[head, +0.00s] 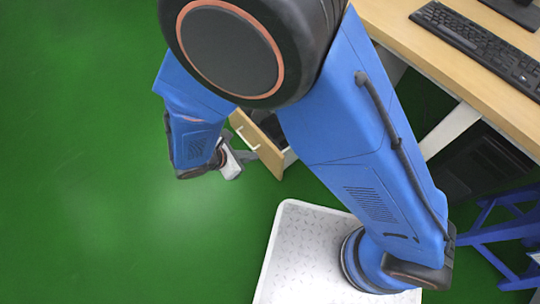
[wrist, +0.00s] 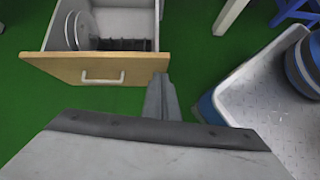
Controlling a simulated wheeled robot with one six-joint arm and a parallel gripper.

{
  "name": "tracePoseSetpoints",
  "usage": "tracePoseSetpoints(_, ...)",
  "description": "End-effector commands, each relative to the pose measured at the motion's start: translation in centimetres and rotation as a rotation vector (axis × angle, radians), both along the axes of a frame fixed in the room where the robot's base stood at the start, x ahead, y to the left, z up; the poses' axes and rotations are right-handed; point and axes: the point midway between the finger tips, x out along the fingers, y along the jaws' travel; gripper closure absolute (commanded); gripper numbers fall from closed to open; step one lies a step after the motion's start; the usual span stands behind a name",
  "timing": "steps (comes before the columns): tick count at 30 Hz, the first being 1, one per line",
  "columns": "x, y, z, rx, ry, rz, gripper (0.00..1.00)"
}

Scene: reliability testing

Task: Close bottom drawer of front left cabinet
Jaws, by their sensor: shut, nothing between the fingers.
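The drawer (wrist: 98,68) stands open in the wrist view, with a light wood front and a pale bar handle (wrist: 103,77). White round discs and a dark rack lie inside it. In the head view the drawer front (head: 256,141) shows partly behind my arm; the rest of the cabinet is mostly hidden. My gripper (wrist: 161,92) is shut and empty. Its fingertips are at the right end of the drawer front, on the handle side; I cannot tell whether they touch. In the head view my gripper (head: 246,156) is just beside the drawer front.
A wooden desk (head: 450,75) with a black keyboard (head: 485,45) is at the upper right. A dark computer case (head: 485,160) and a blue frame (head: 500,215) stand below it. The green floor (head: 90,170) to the left is clear.

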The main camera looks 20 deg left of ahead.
Motion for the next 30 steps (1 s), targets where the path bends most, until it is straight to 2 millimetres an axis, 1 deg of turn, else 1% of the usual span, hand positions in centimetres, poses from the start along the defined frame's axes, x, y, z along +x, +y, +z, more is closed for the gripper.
tracePoseSetpoints(1,-0.9,0.5,-0.9,-0.019,0.000,0.035,1.00)
tracePoseSetpoints(4,-2.0,1.2,-2.1,-0.043,-0.001,0.084,1.00)
tracePoseSetpoints(7,-2.5,1.4,-2.7,-0.056,-0.001,0.107,1.00)
tracePoseSetpoints(10,-2.3,1.4,-3.1,-0.059,-0.002,0.113,1.00)
tracePoseSetpoints(14,-1.6,0.8,-4.1,-0.059,-0.001,0.111,1.00)
tracePoseSetpoints(29,3.4,-2.9,-10.1,-0.061,0.000,0.110,1.00)
tracePoseSetpoints(30,4.0,-3.3,-9.9,-0.058,-0.001,0.109,1.00)
